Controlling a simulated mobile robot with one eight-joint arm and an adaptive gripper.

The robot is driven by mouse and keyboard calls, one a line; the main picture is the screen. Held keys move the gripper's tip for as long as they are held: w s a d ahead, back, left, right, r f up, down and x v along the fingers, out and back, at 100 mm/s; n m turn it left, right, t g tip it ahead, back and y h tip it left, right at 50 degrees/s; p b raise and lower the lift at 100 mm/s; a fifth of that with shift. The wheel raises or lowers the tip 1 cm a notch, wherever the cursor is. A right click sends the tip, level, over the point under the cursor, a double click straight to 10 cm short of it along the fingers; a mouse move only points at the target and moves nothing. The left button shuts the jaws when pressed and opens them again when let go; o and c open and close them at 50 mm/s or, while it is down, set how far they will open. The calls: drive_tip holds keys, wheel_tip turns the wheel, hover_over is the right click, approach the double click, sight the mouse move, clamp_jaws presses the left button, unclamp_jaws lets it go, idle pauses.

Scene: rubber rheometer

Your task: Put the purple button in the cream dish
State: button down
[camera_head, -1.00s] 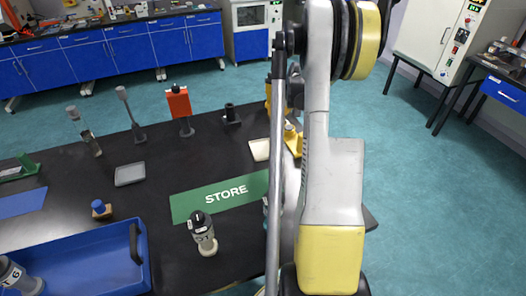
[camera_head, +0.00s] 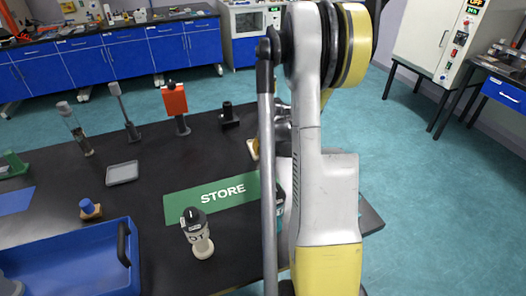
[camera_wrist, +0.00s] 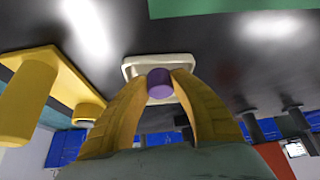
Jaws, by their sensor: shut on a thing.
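My gripper (camera_wrist: 159,78) shows in the wrist view with two yellow fingers, their tips closed on the purple button (camera_wrist: 159,88). The cream dish (camera_wrist: 130,70) is a shallow pale tray directly behind the button in that view. The button overlaps the dish's near part in the picture; I cannot tell whether it touches the dish or is held above it. My arm hides the button and fingertips there.
A yellow fixture with a round post (camera_wrist: 28,95) stands left of the gripper in the wrist view. In the head view, a green STORE mat (camera_head: 180,208), a bottle (camera_head: 197,234), a grey tray (camera_head: 122,173) and a blue bin (camera_head: 70,262) occupy the black table.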

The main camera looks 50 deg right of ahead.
drive_tip(key=shift+f, duration=0.1)
drive_tip(key=c, duration=1.5)
unclamp_jaws()
drive_tip(key=shift+o, duration=0.2)
drive_tip(key=p+v, duration=0.5)
drive_tip(key=v, duration=0.7)
drive_tip(key=w+a+r+n, duration=0.1)
drive_tip(key=a+r, duration=0.2)
drive_tip(key=a, duration=0.3)
drive_tip(key=w+a+r+y, duration=0.1)
drive_tip(key=a+r, duration=0.2)
drive_tip(key=a, duration=0.4)
drive_tip(key=w+a+r+n, duration=0.1)
drive_tip(key=a+r, duration=0.3)
drive_tip(key=a, duration=0.2)
drive_tip(key=s+a+r+n, duration=0.1)
drive_tip(key=s+a, duration=0.2)
drive_tip(key=a, duration=0.3)
drive_tip(key=s+a+r+t+y, duration=0.1)
drive_tip(key=s+a, duration=0.2)
drive_tip(key=a, duration=0.4)
drive_tip(key=s+a+r+n, duration=0.1)
drive_tip(key=s+a, duration=0.3)
drive_tip(key=a, duration=0.3)
drive_tip(key=shift+r+n+t, duration=0.1)
drive_tip(key=shift+n+t, duration=0.2)
